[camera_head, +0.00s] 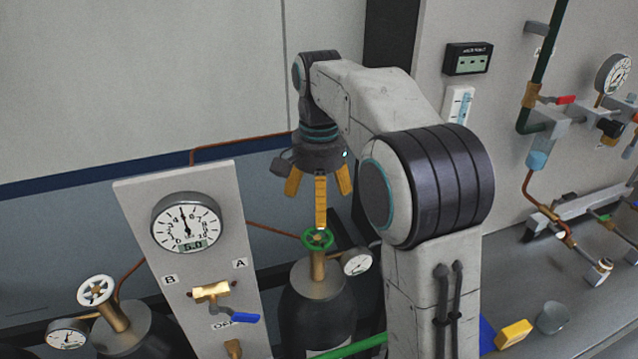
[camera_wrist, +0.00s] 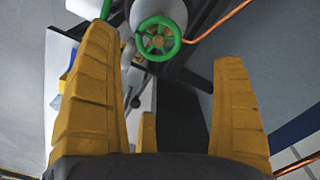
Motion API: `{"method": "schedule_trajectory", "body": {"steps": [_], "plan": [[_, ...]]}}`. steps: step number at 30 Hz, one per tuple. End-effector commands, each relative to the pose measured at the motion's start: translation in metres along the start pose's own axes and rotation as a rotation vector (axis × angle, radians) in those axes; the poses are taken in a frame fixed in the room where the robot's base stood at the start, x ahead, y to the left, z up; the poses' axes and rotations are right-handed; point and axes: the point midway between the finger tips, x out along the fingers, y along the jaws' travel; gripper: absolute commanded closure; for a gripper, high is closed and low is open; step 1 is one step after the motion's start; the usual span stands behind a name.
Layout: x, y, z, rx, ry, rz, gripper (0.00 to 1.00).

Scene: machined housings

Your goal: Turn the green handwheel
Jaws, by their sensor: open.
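The green handwheel (camera_head: 317,239) sits on the brass valve of a dark gas cylinder (camera_head: 318,308) in the head view. My gripper (camera_head: 319,205) hangs above it, pointing down, with its orange fingers spread. The fingers look apart from the wheel. In the wrist view the green handwheel (camera_wrist: 158,38) shows near the top, beyond the fingertips. My gripper (camera_wrist: 160,80) is open and empty there, with its fingers to both sides and a third low in the middle.
A small gauge (camera_head: 357,262) sits beside the green wheel's valve. A panel (camera_head: 140,215) with a large dial and a blue-handled valve (camera_head: 240,317) stands to the left. A bench (camera_head: 590,310) lies at right.

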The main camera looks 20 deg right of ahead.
Motion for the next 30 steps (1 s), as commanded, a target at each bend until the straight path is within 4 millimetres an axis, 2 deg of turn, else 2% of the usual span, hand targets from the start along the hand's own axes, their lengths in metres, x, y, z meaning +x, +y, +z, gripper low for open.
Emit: {"method": "schedule_trajectory", "body": {"steps": [4,12,30], "plan": [[-0.018,0.000,0.000,0.001,0.001,-0.001,0.12],[-0.036,0.000,-0.001,0.001,0.000,0.000,0.12],[-0.039,0.000,0.000,0.001,-0.001,0.001,0.12]]}}
